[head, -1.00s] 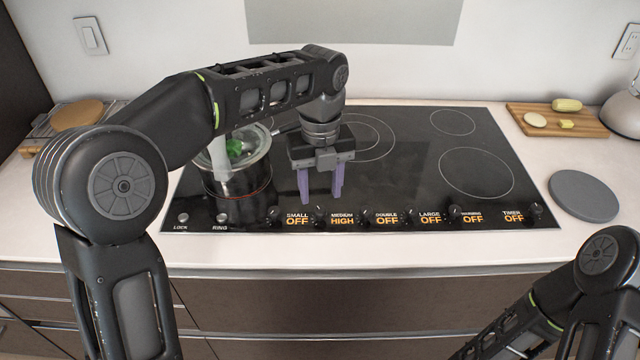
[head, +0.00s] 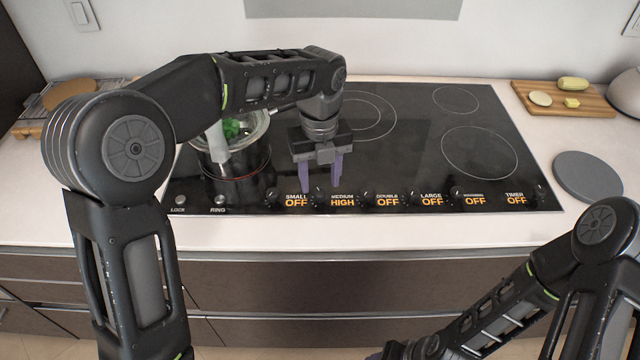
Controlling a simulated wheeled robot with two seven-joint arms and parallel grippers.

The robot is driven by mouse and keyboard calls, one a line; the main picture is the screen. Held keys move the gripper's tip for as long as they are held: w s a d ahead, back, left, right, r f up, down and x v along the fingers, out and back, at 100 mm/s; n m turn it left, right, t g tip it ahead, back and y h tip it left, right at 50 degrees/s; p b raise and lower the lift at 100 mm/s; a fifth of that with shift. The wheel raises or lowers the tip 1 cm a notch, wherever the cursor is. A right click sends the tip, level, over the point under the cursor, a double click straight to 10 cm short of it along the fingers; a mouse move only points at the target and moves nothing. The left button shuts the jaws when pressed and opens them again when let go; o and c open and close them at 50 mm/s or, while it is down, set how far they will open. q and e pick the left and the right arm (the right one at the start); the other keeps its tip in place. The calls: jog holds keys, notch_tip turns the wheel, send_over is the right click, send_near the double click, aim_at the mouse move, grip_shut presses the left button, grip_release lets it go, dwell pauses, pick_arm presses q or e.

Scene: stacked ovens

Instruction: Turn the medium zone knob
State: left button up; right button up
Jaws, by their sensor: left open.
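The cooktop's front strip carries a row of small dark knobs with lit labels. The medium zone knob (head: 320,197) appears just left of the label reading MEDIUM HIGH; the other zone labels read OFF. My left gripper (head: 321,186) points down with its two purple fingers open and empty. Its fingertips are just above this knob in the picture, one towards each side of it; I cannot tell whether they touch it. My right gripper (head: 392,352) is at the bottom edge, low in front of the cabinets and mostly cut off.
A pot (head: 232,160) with a glass lid and something green inside stands on the cooktop (head: 400,150) left of my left gripper. A grey disc (head: 588,176) and a cutting board with food (head: 590,108) are at right. The cooktop's middle and right are clear.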

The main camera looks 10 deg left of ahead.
aim_at(320, 196)
pick_arm(q)
jog(key=shift+f, duration=1.35)
grip_shut()
